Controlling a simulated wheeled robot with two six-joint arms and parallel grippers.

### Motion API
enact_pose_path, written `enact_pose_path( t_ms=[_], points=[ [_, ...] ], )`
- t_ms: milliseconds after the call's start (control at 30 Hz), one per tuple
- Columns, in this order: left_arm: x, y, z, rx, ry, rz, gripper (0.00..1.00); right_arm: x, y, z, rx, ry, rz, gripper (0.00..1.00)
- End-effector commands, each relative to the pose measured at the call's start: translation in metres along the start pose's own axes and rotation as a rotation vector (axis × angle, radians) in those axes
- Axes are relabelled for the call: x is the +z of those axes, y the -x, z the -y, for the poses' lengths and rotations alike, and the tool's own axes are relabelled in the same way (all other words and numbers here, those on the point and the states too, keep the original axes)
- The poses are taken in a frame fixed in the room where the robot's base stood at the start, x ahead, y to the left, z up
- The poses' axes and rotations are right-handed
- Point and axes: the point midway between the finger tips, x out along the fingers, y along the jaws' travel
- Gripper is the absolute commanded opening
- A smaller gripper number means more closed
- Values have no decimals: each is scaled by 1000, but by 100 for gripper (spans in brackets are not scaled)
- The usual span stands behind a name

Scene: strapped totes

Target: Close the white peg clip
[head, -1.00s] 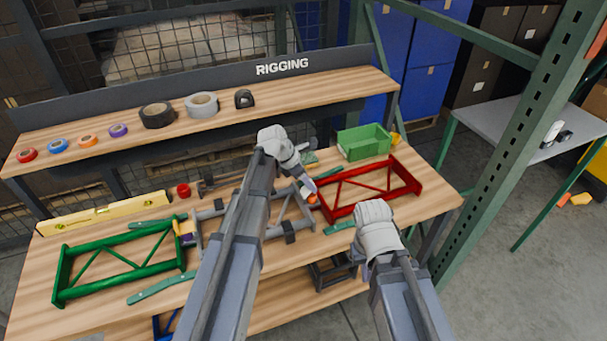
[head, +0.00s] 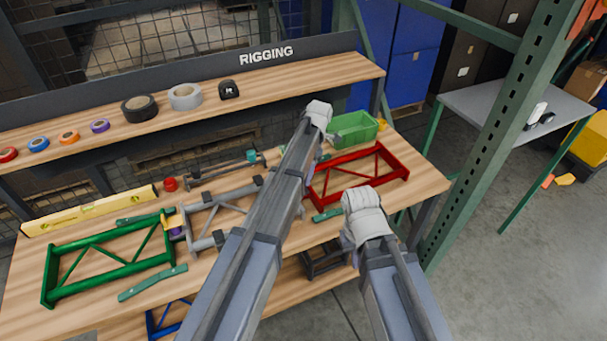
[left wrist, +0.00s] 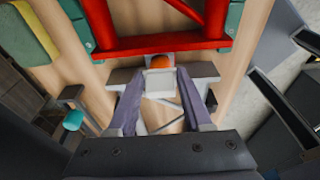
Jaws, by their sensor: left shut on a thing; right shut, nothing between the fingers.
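The white peg clip (left wrist: 159,84) shows in the left wrist view, with an orange part (left wrist: 161,62) just beyond it, against the red frame's bar. My left gripper (left wrist: 159,98) has its fingers on either side of the white clip and is shut on it. In the head view my left arm hides the clip and the left fingers. The red frame (head: 359,172) and the grey frame (head: 216,213) lie on the bench on either side of this spot. My right gripper (head: 349,238) is shut and empty, in front of the bench edge; its fingers are mostly hidden.
A green frame (head: 108,261) lies at the left, with a yellow-and-purple clip (head: 174,226) between it and the grey frame. A yellow level (head: 90,210) and a green bin (head: 355,128) are also on the bench. Tape rolls line the shelf (head: 300,92).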

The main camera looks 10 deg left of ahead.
Motion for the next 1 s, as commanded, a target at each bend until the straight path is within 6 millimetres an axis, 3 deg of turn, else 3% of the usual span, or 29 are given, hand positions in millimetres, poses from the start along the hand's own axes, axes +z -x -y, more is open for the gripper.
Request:
enact_pose_path(
  t_ms=[567,600,767,1000],
  points=[
    [1,-1,1,-2,0,-26,0,0,-2,0,0,0,0,0],
    [1,-1,1,-2,1,-26,53,0,-2,0,0,0,0,0],
    [1,-1,1,-1,1,-26,70,0,-2,0,0,0,0,0],
    [1,0,0,0,1,-26,70,0,-2,0,0,0,0,0]
  ],
)
